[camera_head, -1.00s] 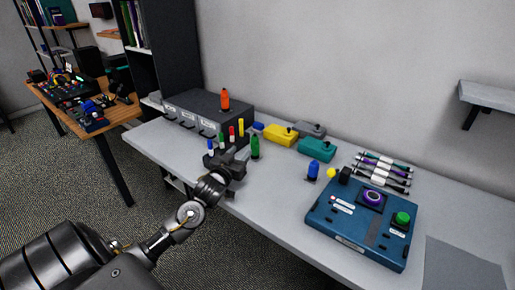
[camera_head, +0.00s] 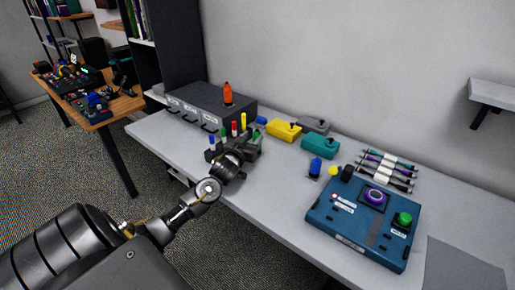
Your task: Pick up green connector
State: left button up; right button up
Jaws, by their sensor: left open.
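The green connector (camera_head: 258,137) stands upright on the grey table near the front edge, to the right of a small rack of pens. It is mostly hidden behind my left gripper (camera_head: 246,145). The gripper is open, with its fingers at the connector; I cannot tell whether they touch it or enclose it. My right gripper is not in view.
The dark pen rack (camera_head: 212,154) is close to the left of my gripper. A drawer unit (camera_head: 190,108) with an orange bottle (camera_head: 228,93) stands behind it. Yellow (camera_head: 284,131) and teal (camera_head: 320,147) boxes, a blue connector (camera_head: 315,167) and a blue panel (camera_head: 345,228) lie to the right.

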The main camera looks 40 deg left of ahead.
aim_at(256, 133)
pick_arm(q)
jog(key=shift+w+a+r, duration=0.1)
jog(key=shift+w, duration=0.2)
jog(key=x, duration=0.2)
jog(key=p+x, duration=0.1)
jog(key=x, duration=0.1)
jog(key=shift+w+f, duration=0.2)
jog(key=shift+w, duration=0.15)
grip_shut()
